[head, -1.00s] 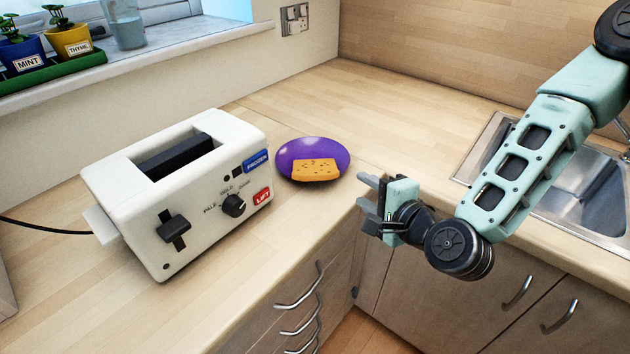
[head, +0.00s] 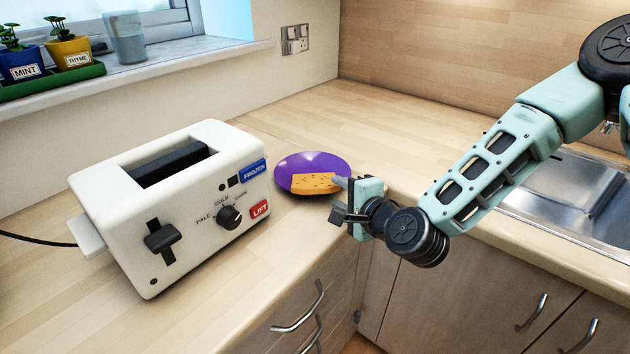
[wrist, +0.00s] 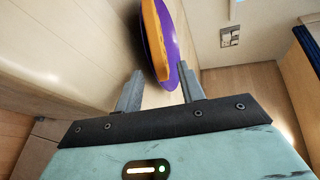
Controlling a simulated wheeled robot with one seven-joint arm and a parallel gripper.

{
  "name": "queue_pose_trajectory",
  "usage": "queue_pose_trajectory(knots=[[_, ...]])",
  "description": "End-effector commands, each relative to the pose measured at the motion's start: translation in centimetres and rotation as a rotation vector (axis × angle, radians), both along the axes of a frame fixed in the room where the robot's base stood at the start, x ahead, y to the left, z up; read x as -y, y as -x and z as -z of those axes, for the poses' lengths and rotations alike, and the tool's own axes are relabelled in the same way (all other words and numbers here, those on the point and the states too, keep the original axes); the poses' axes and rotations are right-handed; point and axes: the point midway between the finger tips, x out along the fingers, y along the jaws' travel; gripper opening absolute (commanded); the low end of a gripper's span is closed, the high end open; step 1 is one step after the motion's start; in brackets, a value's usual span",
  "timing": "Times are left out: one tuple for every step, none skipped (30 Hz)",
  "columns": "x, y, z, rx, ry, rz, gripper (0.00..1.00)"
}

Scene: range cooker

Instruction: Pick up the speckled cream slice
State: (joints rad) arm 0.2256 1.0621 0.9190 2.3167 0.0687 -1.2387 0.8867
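The speckled slice (head: 314,182) looks orange-yellow with dark specks and lies on a purple plate (head: 312,161) on the counter. In the wrist view the slice (wrist: 155,40) shows edge-on on the plate (wrist: 176,40), ahead of the fingers. My gripper (head: 338,198) is at the right front of the plate, close to the slice's right end. In the wrist view my gripper (wrist: 162,90) has its two fingers apart with nothing between their tips. The head view does not show clearly whether a finger touches the plate.
A white toaster (head: 172,210) with a dark lever and knob stands left of the plate. A sink (head: 570,205) is at the right. Potted herbs (head: 70,48) and a glass (head: 125,38) stand on the windowsill. The counter behind the plate is clear.

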Motion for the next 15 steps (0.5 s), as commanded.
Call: queue_pose_trajectory(knots=[[-0.28,-0.61,-0.02,0.001,-0.001,0.002,0.39],[-0.44,-0.86,0.08,0.001,-0.001,0.002,0.39],[-0.61,-1.09,0.18,0.002,-0.001,0.001,0.39],[-0.7,-1.24,0.25,0.002,-0.001,0.0,0.39],[-0.76,-1.34,0.3,0.002,0.0,0.0,0.39],[-0.79,-1.41,0.35,0.002,0.0,0.0,0.39],[-0.8,-1.42,0.38,0.002,0.0,0.0,0.39],[-0.8,-1.43,0.39,0.002,0.0,0.0,0.39],[-0.78,-1.42,0.4,0.002,0.0,0.0,0.39],[-0.78,-1.42,0.4,0.002,0.0,0.0,0.39],[-0.78,-1.42,0.4,0.002,0.0,0.0,0.39],[-0.76,-1.41,0.39,0.002,0.0,0.001,0.36],[-0.76,-1.41,0.39,0.002,0.0,0.001,0.28],[-0.76,-1.41,0.39,0.002,0.0,0.001,0.2],[-0.75,-1.41,0.39,0.002,0.0,0.001,0.09]])
